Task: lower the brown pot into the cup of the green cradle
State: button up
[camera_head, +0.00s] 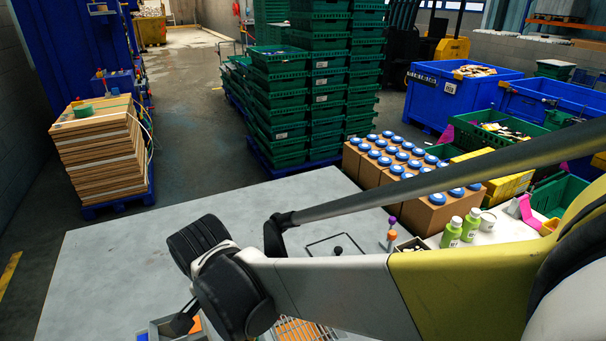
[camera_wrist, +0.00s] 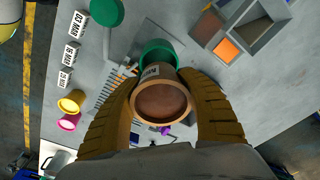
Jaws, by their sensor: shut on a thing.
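In the wrist view the brown pot (camera_wrist: 162,100) sits between the two yellow-brown fingers of my gripper (camera_wrist: 163,108), which is shut on it. A white label with dark letters shows on its side. The green cradle (camera_wrist: 157,50) shows just beyond the pot, and the pot covers part of it. I cannot tell how high the pot is above the cradle, or whether they touch. In the head view my arm hides the gripper, pot and cradle.
In the wrist view, a divided grey tray (camera_wrist: 238,30) stands at the upper right and a green disc (camera_wrist: 107,12) at the upper left. White date blocks (camera_wrist: 70,52) line the left. A yellow cup (camera_wrist: 72,102) and a pink cup (camera_wrist: 69,122) stand lower left. Bare table (camera_wrist: 285,75) shows at right.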

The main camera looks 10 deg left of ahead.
jog(key=shift+d+f+b, duration=0.15)
jog(key=shift+f+b, duration=1.55)
jog(key=shift+f, duration=0.6)
jog(key=shift+c, duration=0.3)
jog(key=shift+s, duration=0.1)
